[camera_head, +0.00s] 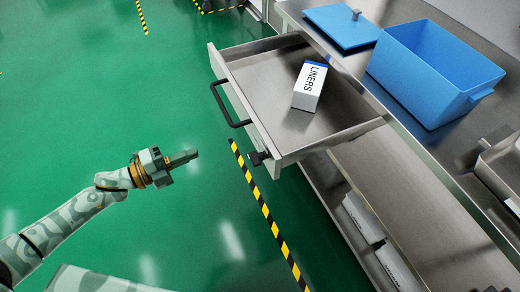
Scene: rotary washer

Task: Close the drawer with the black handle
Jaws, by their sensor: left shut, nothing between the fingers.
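The steel drawer (282,159) stands pulled out from under the metal counter on the right. Its black handle (220,107) is a bar on the front panel, facing left. A white box marked LINERS (310,86) lies inside the drawer. My left gripper (184,157) is shut and empty. In the picture it is below and left of the handle, over the green floor and apart from the drawer. My right gripper is not in view.
A blue bin (428,75) and a blue lid (342,26) sit on the counter (430,158). A small black knob (258,157) is at the drawer's near front corner. White boxes (364,218) are on the shelf below. The floor on the left is clear.

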